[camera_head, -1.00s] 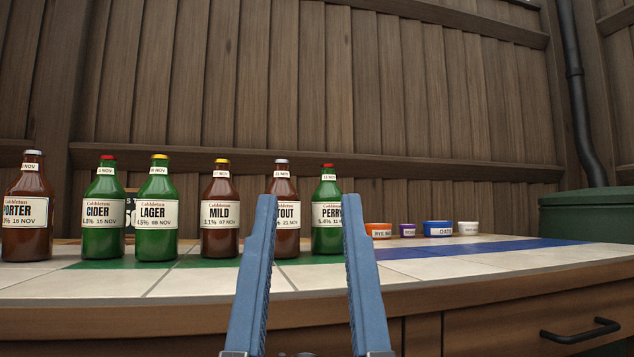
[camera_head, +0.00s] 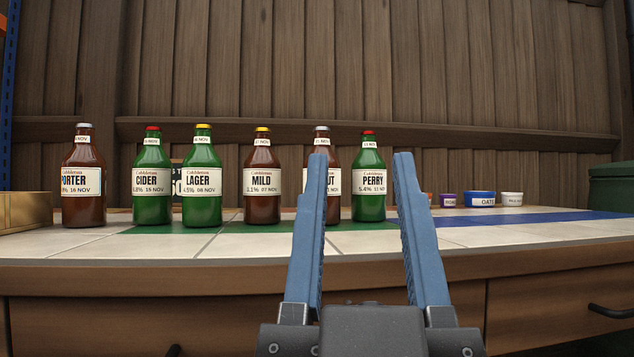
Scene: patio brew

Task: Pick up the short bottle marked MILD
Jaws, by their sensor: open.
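The MILD bottle (camera_head: 262,182) is short and brown with a yellow cap and a cream label. It stands upright on the tiled counter (camera_head: 190,242), between the green LAGER bottle (camera_head: 202,178) and the brown STOUT bottle (camera_head: 331,181). My gripper (camera_head: 353,160) has two blue fingers, open and empty. It is in front of the counter's bottles and to the right of the MILD bottle. Its left finger covers part of the STOUT label.
A green PERRY bottle (camera_head: 368,180) stands between the fingers in the picture. The CIDER (camera_head: 152,178) and PORTER (camera_head: 84,178) bottles stand left. Small tubs, including a blue one (camera_head: 480,199), sit right. A wooden box (camera_head: 25,210) is at the far left. The front tiles are clear.

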